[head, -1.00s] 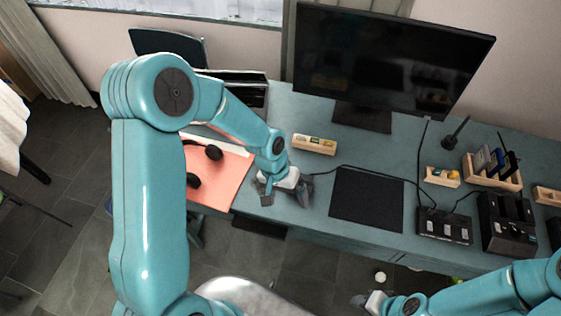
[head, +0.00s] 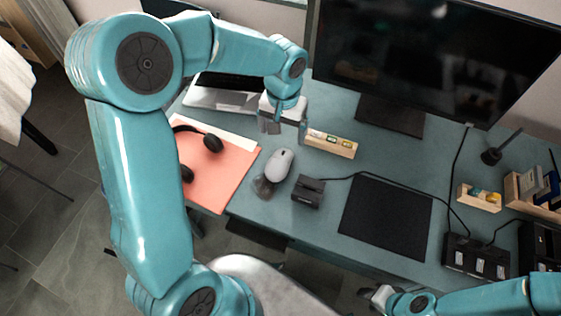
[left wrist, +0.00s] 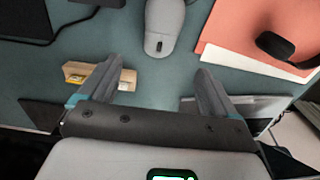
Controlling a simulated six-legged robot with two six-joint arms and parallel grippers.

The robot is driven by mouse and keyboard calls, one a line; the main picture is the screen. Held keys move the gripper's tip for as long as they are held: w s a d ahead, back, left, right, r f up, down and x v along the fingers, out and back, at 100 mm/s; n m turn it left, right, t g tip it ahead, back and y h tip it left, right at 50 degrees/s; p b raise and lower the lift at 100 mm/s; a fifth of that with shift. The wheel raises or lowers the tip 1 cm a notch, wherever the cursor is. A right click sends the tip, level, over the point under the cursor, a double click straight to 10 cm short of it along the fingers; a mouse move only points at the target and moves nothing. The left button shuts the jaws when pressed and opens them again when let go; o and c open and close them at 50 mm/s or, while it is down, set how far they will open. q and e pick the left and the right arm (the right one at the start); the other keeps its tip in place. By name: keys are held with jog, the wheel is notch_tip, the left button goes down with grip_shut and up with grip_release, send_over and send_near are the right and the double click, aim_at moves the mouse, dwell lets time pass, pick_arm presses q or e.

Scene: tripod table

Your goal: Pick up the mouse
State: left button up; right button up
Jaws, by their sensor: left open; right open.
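The mouse (head: 279,164) is light grey and lies on the teal desk between the coral folder and a small dark box. It also shows at the top of the left wrist view (left wrist: 165,22). My left gripper (head: 284,128) is open and empty, just behind the mouse in the head view and apart from it. In the left wrist view, its two fingers (left wrist: 160,68) are spread, with the mouse beyond their tips. My right gripper (head: 377,299) is low at the bottom of the head view, away from the mouse, with nothing visible in it.
A small dark box (head: 308,191) stands right of the mouse, with a black mat (head: 386,218) beyond it. A wooden tray (head: 330,144) is near my left gripper. Headphones (head: 212,143) lie on the coral folder (head: 222,178). A laptop (head: 222,95) and monitor (head: 440,60) stand behind.

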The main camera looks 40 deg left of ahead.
aim_at(281, 156)
pick_arm(q)
jog(key=f, duration=0.6)
jog(key=shift+s, duration=0.2)
jog(key=f, duration=0.4)
jog(key=shift+s+d, duration=0.15)
jog(key=shift+s, duration=0.1)
jog(key=shift+w+f, duration=0.1)
jog(key=shift+f, duration=0.35)
jog(key=shift+c, duration=0.3)
jog(key=c, duration=1.1)
jog(key=shift+r, duration=0.15)
